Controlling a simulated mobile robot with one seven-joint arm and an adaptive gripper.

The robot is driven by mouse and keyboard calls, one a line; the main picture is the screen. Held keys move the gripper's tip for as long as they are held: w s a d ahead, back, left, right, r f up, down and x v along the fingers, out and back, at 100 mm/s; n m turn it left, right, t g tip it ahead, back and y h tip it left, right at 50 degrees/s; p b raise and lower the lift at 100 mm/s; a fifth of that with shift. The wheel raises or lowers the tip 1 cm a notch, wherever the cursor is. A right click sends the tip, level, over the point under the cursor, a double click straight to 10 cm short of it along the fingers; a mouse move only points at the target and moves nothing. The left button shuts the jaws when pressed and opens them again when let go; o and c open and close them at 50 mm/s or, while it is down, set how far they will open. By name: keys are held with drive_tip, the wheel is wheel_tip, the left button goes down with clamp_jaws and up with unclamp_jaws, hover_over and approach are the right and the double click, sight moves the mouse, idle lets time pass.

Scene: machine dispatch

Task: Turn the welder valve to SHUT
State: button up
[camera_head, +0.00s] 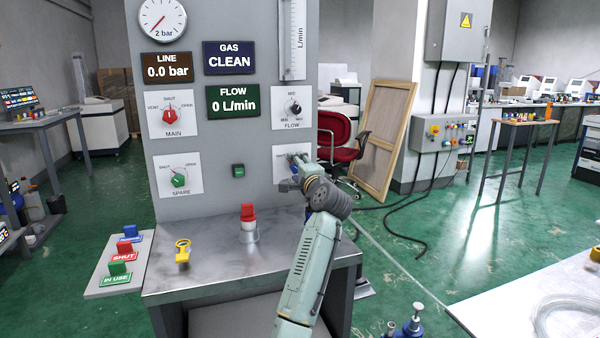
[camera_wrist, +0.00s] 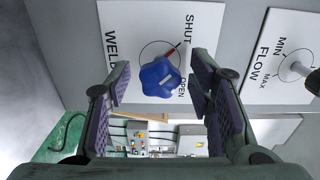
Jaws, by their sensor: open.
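The welder valve is a blue lobed knob (camera_wrist: 160,77) on a white plate (camera_wrist: 125,25), seen in the wrist view. The plate reads SHUT and OPEN, with the WELDER label partly cut off by a finger. A red mark shows at the knob's edge, on the side towards SHUT. My gripper (camera_wrist: 161,84) is open, with one finger on each side of the knob; I cannot tell whether either touches it. In the head view my gripper (camera_head: 294,163) reaches the lower right plate (camera_head: 281,174) and hides most of the knob.
The FLOW knob (camera_head: 293,107) sits just above, the red MAIN knob (camera_head: 170,116) and green SPARE knob (camera_head: 179,180) to the left. A red-topped part (camera_head: 248,215) and a yellow key-like part (camera_head: 183,250) stand on the bench (camera_head: 215,270) below. The gauge reads near zero.

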drive_tip(key=v, duration=1.2)
